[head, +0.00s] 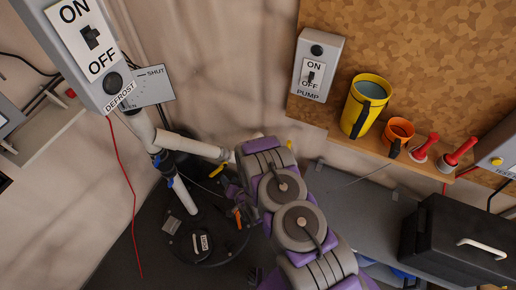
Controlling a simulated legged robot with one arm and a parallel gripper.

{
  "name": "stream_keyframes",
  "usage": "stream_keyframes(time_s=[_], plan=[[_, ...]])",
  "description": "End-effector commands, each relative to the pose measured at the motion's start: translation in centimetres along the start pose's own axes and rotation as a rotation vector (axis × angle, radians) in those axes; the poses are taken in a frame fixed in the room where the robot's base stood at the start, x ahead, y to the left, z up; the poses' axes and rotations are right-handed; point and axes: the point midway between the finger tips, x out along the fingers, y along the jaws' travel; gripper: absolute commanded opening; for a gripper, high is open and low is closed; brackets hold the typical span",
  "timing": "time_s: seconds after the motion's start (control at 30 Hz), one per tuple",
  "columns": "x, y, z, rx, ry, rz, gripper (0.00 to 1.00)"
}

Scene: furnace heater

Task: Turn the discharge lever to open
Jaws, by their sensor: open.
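My gripper (232,192) is purple and mostly hidden behind my own arm. Its visible purple part is at the centre left, beside the white pipework and above a dark round lid. The jaws are open, with nothing seen between them. I cannot tell for sure which part is the discharge lever. A grey plate (152,87) at upper left reads SHUT, with a lower word partly covered. A blue-marked valve (160,158) sits on the pipe below it. A small orange handle (238,218) shows just below my gripper; whether they touch is unclear.
A DEFROST switch box (90,50) hangs at upper left. A PUMP switch box (315,65) is on the wall. A shelf holds a yellow jug (366,105), an orange cup (398,135) and red-handled tools. A black case (460,240) stands at right. A red wire (125,180) hangs at left.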

Motion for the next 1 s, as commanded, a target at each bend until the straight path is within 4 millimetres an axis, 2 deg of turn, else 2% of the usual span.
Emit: stream_keyframes(time_s=[0.47,1.0], plan=[[0.3,-1.0,-5.4,-0.055,-0.077,0.103,0.47],[-1.8,-1.9,-11.0,-0.110,-0.181,0.221,0.47]])
